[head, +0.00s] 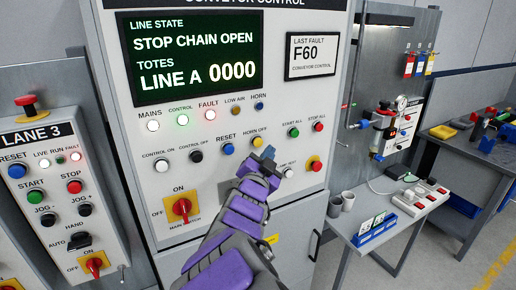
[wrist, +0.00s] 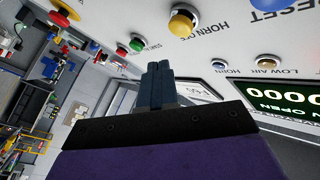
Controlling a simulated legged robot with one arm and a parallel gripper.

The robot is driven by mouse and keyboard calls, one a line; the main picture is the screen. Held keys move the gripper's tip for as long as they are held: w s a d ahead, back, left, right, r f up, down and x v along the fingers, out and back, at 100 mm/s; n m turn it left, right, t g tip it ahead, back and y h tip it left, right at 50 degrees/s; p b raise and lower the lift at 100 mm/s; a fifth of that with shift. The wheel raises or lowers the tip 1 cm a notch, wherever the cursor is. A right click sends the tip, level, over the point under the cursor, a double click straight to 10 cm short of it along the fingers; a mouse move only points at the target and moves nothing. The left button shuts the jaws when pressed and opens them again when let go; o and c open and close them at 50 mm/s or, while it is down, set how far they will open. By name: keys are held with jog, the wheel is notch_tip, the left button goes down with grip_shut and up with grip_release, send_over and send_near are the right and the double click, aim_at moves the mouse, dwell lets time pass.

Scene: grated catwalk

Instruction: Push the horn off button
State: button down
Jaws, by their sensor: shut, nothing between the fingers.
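The horn off button (head: 257,142) is a small yellow button on the grey conveyor control panel, right of the blue reset button (head: 228,149). In the wrist view, which is upside down, the horn off button (wrist: 183,22) is a round yellow knob with its label beside it. My gripper (head: 268,152) is just below and right of the button in the head view. Its dark fingers (wrist: 160,66) are closed together and empty, with a visible gap in the picture between the tips and the button. Whether the tips touch the panel cannot be told.
A white button (head: 287,172) labelled lamp test is close to my gripper, partly hidden. A red button on yellow (head: 315,164) is to its right. Start all (head: 293,132) and stop all (head: 318,127) buttons are above right. The main switch (head: 182,208) is lower left.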

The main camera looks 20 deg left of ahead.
jog(key=shift+s+d+b, duration=0.6)
jog(key=shift+s+d, duration=0.25)
jog(key=shift+d, duration=0.15)
